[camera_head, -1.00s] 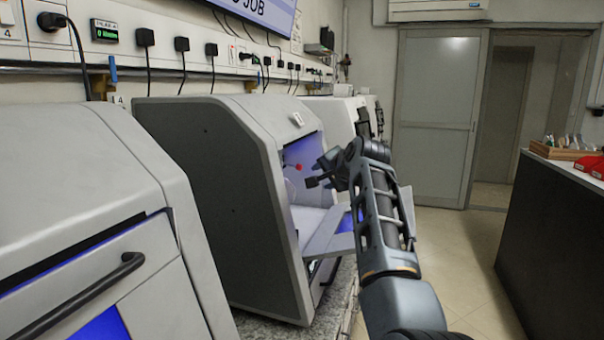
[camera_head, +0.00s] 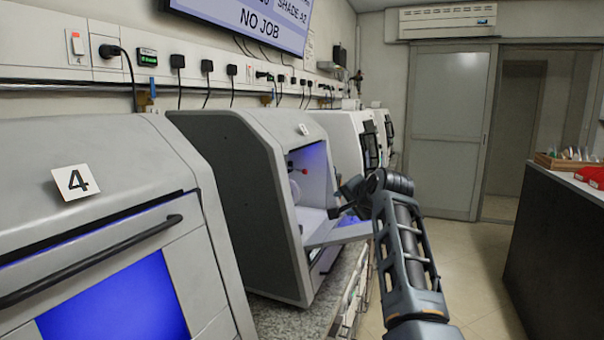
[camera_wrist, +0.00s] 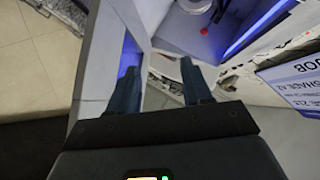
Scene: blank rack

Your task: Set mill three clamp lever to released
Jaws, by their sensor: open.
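The open grey mill (camera_head: 225,190) stands in the middle of the head view with a small number tag (camera_head: 303,129) on its top edge, too small to read surely. Inside its blue-lit chamber is a clamp lever with a red knob (camera_head: 291,165); the knob also shows in the wrist view (camera_wrist: 204,31) beside a round grey part (camera_wrist: 195,5). Whether the lever is clamped or released I cannot tell. My gripper (camera_head: 335,212) is outside the chamber, right of and below the knob, apart from it. In the wrist view its two fingers (camera_wrist: 162,80) are spread with nothing between them.
The mill's lowered door (camera_head: 338,230) juts out beneath my gripper. White mills (camera_head: 350,138) stand beyond. A dark counter (camera_head: 550,235) is at right; the floor between is clear.

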